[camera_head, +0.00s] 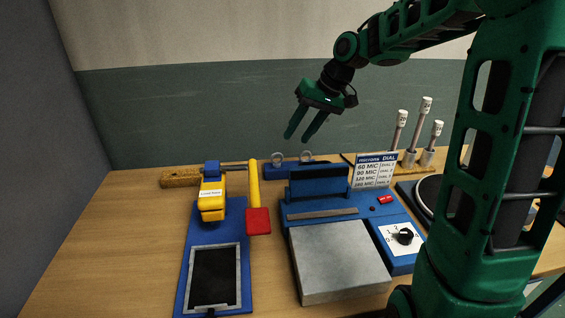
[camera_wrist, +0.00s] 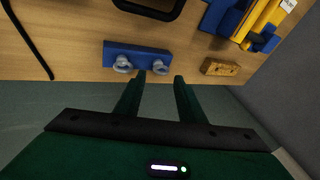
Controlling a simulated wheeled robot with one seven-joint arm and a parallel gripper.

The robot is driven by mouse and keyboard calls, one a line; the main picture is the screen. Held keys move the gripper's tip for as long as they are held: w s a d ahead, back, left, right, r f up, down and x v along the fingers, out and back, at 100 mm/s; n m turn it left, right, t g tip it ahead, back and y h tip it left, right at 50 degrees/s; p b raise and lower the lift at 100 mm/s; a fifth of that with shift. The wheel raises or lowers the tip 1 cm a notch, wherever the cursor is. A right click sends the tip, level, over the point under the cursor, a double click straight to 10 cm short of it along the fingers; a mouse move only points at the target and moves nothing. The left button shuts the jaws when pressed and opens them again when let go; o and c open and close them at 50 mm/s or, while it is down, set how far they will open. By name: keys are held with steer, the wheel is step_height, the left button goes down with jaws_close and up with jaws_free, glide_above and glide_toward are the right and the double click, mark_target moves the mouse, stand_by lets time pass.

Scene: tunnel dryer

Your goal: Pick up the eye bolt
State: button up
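Two grey eye bolts stand in a blue block (camera_head: 289,171) at the back of the table, with their rings up. In the head view one eye bolt (camera_head: 278,158) is on the left and the other eye bolt (camera_head: 306,157) on the right. The wrist view shows the same blue block (camera_wrist: 137,50) with one eye bolt (camera_wrist: 122,65) left of the fingers and the other eye bolt (camera_wrist: 160,67) between the fingertips in the picture. My gripper (camera_head: 298,138) is open and empty, its fingers pointing down above the block. The wrist view shows both fingers (camera_wrist: 159,80) apart, touching nothing.
A blue press (camera_head: 319,186) with a grey plate stands in front of the block. A yellow-handled tool (camera_head: 254,185) and a blue screen board (camera_head: 246,290) are to the left, beside a cork-like block (camera_head: 180,178). Several white-capped rods (camera_head: 402,117) stand right. A wall is behind.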

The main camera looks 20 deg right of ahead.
mark_target(280, 154)
steer(key=x, duration=0.3)
steer(key=w+x, duration=0.1)
steer(key=x, duration=0.2)
steer(key=shift+w+a, duration=0.1)
steer(key=shift+w, duration=0.1)
steer(key=x, duration=0.5)
steer(key=shift+w+r, duration=0.15)
steer(key=shift+w, duration=0.1)
steer(key=c, duration=0.7)
